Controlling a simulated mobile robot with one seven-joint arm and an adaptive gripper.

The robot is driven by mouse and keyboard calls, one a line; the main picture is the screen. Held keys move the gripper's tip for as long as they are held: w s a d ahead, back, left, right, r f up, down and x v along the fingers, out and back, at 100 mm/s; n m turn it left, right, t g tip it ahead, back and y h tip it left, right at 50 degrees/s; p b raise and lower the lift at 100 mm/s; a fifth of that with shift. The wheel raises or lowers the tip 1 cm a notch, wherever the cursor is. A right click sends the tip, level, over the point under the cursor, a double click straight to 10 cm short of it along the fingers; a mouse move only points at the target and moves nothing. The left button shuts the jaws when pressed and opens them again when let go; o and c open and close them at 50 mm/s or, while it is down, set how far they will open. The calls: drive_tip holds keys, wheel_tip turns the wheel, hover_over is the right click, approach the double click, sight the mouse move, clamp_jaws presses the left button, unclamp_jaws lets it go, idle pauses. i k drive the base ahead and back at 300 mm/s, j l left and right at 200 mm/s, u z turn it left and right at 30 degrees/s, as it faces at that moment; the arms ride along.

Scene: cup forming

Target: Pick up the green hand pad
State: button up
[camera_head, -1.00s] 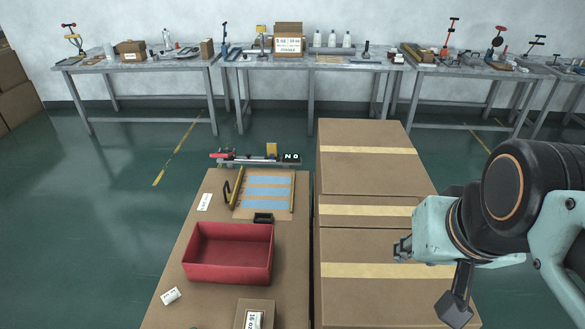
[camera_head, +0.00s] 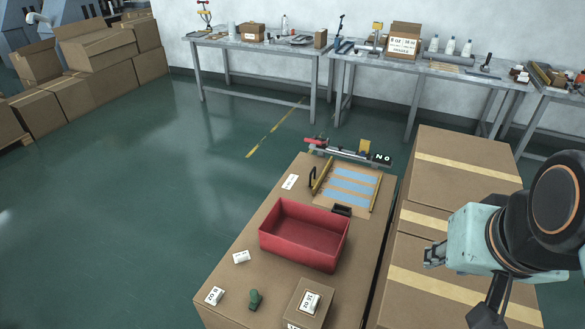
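A small dark green piece (camera_head: 255,298), which looks like the hand pad, lies on the brown work surface (camera_head: 235,275) near the bottom of the view. It lies between a white-labelled item and a small carton. My arm is at the right, with a dark end part that looks like my gripper (camera_head: 490,314) at the bottom edge. It is partly cut off, well to the right of the green piece and apart from it. Its fingers are not clear, so I cannot tell whether it is open or shut.
A red open bin (camera_head: 304,236) stands mid-surface. A small carton (camera_head: 309,303) and white-labelled items (camera_head: 214,296) (camera_head: 240,257) lie near the green piece. Blue strips (camera_head: 351,187) lie behind the bin. Tall stacked cartons (camera_head: 455,180) stand between the surface and my arm.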

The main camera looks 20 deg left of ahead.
sight(256, 299)
drive_tip(key=u, duration=1.2)
drive_tip(key=j, duration=0.35)
drive_tip(key=j+z, duration=0.45)
drive_tip(key=j, duration=0.35)
drive_tip(key=i, duration=0.4)
